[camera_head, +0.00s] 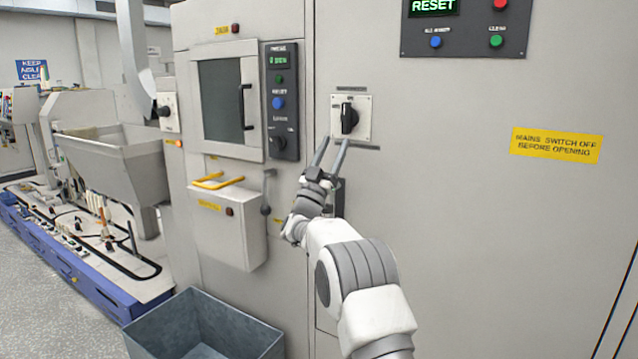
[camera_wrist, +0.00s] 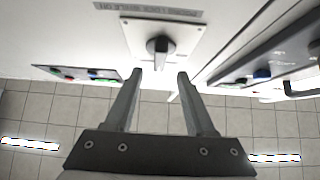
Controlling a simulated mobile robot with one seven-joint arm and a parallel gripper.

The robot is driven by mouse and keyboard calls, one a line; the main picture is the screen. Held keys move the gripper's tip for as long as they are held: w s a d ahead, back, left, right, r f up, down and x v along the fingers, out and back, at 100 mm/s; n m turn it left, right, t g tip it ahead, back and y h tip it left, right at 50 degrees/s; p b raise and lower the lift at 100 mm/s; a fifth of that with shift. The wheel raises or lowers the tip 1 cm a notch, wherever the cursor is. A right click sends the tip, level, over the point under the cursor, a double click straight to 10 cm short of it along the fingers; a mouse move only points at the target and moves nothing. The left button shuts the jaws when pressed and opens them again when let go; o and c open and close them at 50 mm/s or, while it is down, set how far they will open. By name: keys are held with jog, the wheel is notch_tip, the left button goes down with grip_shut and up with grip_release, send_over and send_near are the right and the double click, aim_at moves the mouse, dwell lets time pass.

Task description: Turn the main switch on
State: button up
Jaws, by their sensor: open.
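The main switch (camera_head: 349,117) is a black rotary knob on a pale square plate (camera_head: 363,101) on the grey cabinet front. Its handle looks upright in the head view. In the wrist view the knob (camera_wrist: 160,48) lies just beyond my fingertips, centred between them. My gripper (camera_head: 332,146) is just below the switch plate in the head view, with its two fingers apart and nothing between them. The fingers also show open in the wrist view (camera_wrist: 160,76). They appear apart from the knob. The small lettering around the switch is too blurred to read.
A panel with a green RESET display and buttons (camera_head: 465,28) is above right. A yellow label (camera_head: 556,145) reads "MAINS SWITCH OFF BEFORE OPENING". Left are a narrow control panel (camera_head: 281,100), a windowed door (camera_head: 222,100) and a box with a yellow handle (camera_head: 228,222). A grey bin (camera_head: 205,310) stands below.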

jog(key=v, duration=0.9)
jog(key=shift+s+a+f, duration=0.2)
jog(key=shift+s+f, duration=0.05)
notch_tip(320, 180, up, 8)
jog(key=n+y, duration=0.6)
jog(key=y, duration=0.5)
jog(key=s+n+g+y, duration=0.3)
jog(key=s+y, duration=0.2)
jog(key=s, duration=0.3)
jog(key=s+d+f+g, duration=0.2)
jog(key=s+f+g, duration=0.3)
jog(key=s, duration=0.8)
jog(key=s+d+f+m+g, duration=0.1)
jog(key=s+d+f+g, duration=0.25)
jog(key=s+f, duration=0.75)
jog(key=s+d+f+g, duration=0.25)
jog(key=s+g, duration=0.25)
jog(key=s, duration=1.1)
notch_tip(320, 180, up, 17)
jog(key=p, duration=1.7)
jog(key=shift+w+a+f, duration=0.2)
jog(key=shift+a, duration=0.3)
